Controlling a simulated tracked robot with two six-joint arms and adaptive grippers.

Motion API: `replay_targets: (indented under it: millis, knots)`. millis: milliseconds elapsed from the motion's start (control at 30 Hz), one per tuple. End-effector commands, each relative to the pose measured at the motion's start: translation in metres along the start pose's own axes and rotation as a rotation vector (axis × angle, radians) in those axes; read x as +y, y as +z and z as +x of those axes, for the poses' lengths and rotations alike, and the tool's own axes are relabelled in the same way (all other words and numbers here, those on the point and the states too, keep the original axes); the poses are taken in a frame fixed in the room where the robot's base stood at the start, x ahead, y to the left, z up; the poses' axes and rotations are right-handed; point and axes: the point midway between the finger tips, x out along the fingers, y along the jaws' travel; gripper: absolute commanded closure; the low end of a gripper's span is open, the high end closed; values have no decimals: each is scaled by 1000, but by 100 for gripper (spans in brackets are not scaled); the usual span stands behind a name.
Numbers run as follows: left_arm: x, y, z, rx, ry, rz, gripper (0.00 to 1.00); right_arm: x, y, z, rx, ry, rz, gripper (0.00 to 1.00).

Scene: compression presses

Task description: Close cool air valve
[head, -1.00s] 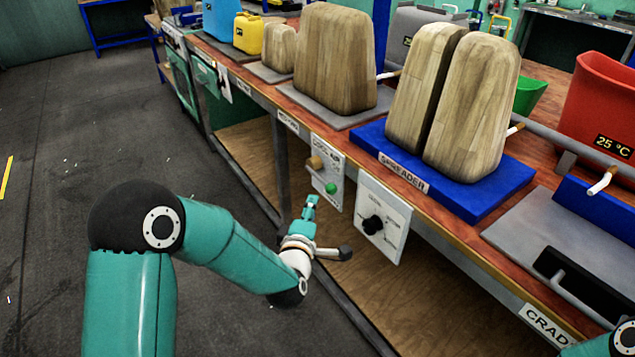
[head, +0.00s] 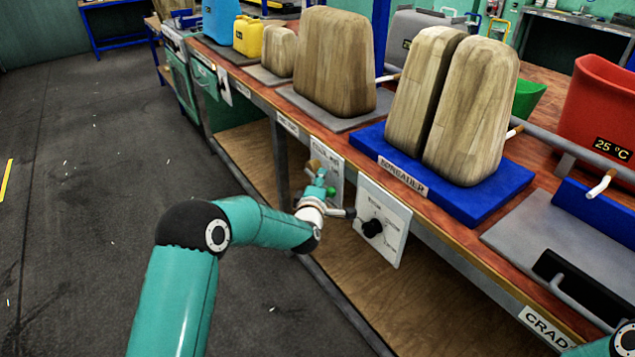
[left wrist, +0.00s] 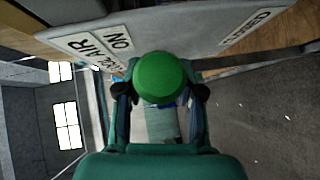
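The cool air panel (head: 327,160) is a pale plate on the bench front, with a tan knob (head: 316,165) and a small green knob (head: 331,191). My left gripper (head: 321,178) is in front of this panel and partly covers it. In the left wrist view, a round green knob (left wrist: 163,78) sits between the two dark fingertips of my left gripper (left wrist: 161,93). The fingers are apart, with narrow gaps on both sides of the knob. "AIR" and "ON" lettering shows on the plate (left wrist: 185,35). My right gripper is out of view.
A second white panel with a black dial (head: 373,228) is just right of my left gripper. Wooden blocks (head: 335,60) and a blue base (head: 470,205) stand on the bench above. A red bin (head: 590,110) is at the right. The floor (head: 90,200) at left is clear.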

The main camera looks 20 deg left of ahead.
Motion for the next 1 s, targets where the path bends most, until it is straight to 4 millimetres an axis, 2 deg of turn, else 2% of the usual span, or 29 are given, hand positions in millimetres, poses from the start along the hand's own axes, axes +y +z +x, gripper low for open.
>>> replay_targets:
  millis: [200, 267, 433, 733, 767, 833, 1000]
  knots:
    - [0, 0, 0, 1, 0, 0, 63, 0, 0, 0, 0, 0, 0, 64]
    - [0, 0, 0, 1, 0, 0, 71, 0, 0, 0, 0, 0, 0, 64]
    - [0, -1, 0, 1, 0, 0, 99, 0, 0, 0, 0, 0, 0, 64]
    - [0, -1, 0, 1, -1, -1, 100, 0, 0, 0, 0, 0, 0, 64]
    - [-2, -13, 1, 5, -2, -1, 100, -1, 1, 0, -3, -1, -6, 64]
    - [-1, -6, 0, 4, 0, -2, 100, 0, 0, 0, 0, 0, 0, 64]
    - [-5, -9, 0, 16, 7, 5, 100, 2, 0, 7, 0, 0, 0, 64]
